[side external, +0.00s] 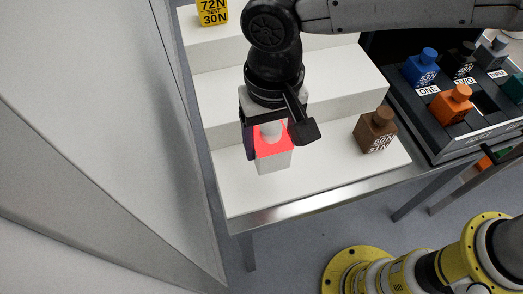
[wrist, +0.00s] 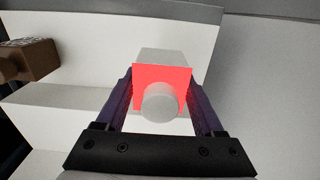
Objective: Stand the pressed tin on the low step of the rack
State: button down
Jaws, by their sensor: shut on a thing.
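The held tin (side external: 272,158) is pale grey-white with a red top face and a round pale knob. It also shows in the wrist view (wrist: 160,57), between the two dark fingers. My gripper (side external: 274,138) is shut on it, with one finger on each side, and points down; it also shows in the wrist view (wrist: 160,100). The tin looks upright over the low step (side external: 243,196) of the white rack, left of its middle. I cannot tell whether its base touches the step. No label shows on the tin.
A brown tin (side external: 375,131) marked 50N and 31N stands on the low step to the right. A yellow tin (side external: 212,11) is on the top step. A dark tray (side external: 450,140) with several coloured tins is at the right. The low step's front left is clear.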

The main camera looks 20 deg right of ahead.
aim_at(260, 155)
jog(key=shift+w+a+f, duration=0.4)
jog(key=shift+a+f, duration=0.1)
jog(key=shift+f, duration=0.15)
jog(key=shift+w+a+f, duration=0.1)
jog(key=shift+a+f, duration=0.1)
jog(key=shift+f, duration=1.6)
jog(key=shift+f, duration=0.1)
grip_release()
jog(key=shift+f, duration=0.1)
notch_tip(260, 155, up, 12)
jog(key=shift+r, duration=0.2)
jog(key=shift+d, duration=0.1)
